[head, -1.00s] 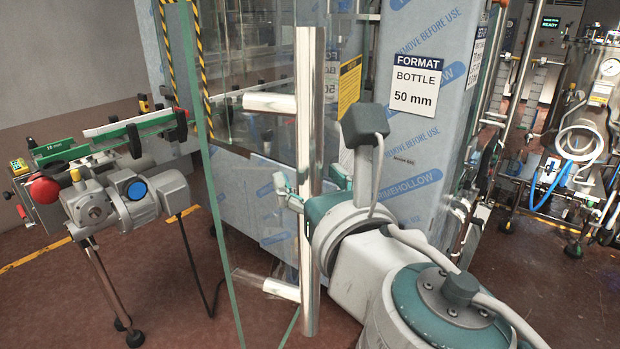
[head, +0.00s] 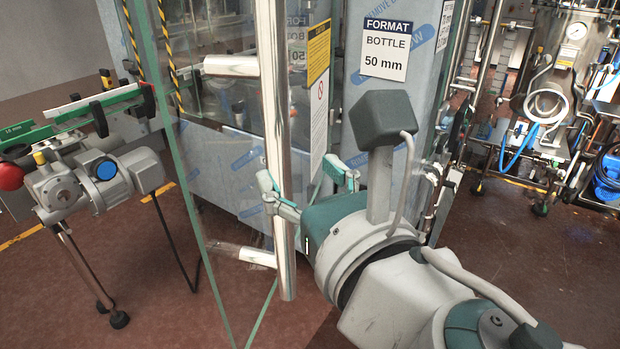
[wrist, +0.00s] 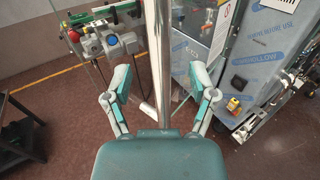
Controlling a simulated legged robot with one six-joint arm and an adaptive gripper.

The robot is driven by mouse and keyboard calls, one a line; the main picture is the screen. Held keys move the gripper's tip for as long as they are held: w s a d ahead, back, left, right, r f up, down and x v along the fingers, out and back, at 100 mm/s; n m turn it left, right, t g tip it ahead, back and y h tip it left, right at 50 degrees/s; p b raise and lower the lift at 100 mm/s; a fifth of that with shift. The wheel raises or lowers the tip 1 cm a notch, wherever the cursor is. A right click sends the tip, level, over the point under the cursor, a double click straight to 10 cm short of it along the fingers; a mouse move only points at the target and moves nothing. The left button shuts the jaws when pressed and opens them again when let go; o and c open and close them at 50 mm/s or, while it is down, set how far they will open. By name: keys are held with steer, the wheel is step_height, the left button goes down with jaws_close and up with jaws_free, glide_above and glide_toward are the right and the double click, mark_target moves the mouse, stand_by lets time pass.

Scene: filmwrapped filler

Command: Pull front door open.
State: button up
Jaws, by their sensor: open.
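The front door (head: 205,215) is a clear glass panel with green edges, standing out from the machine at an angle in the head view. Its handle (head: 275,110) is a tall upright chrome bar on two short posts. My gripper (head: 302,174) is at the bar's lower half, with one finger to either side of it. In the wrist view, the handle (wrist: 158,50) runs between the two spread fingers of my gripper (wrist: 160,72). The fingers are open, with gaps to the bar. Contact between the bar and the palm cannot be told.
A conveyor with a motor (head: 85,185) stands on legs at the left. The film-wrapped cabinet (head: 385,120) with a format sign is behind my arm. Hoses and pipework (head: 550,110) stand at the right. Brown floor (head: 545,255) is clear at the lower right.

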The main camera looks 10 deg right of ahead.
steer(key=shift+s+d, duration=0.2)
steer(key=shift+s, duration=0.4)
steer(key=d+f+n+g+h, duration=0.1)
steer(key=d+f+n+g, duration=0.2)
steer(key=f+n, duration=0.5)
steer(key=w+d+f+n+g+h, duration=0.1)
steer(key=f+n+g, duration=0.4)
steer(key=n, duration=0.9)
steer(key=d+f+n+g+h, duration=0.2)
steer(key=d+f+n, duration=0.3)
steer(key=f+n, duration=0.6)
steer(key=shift+w+d+f+g, duration=0.3)
steer(key=shift+w+f+g, duration=0.1)
steer(key=shift+g, duration=0.5)
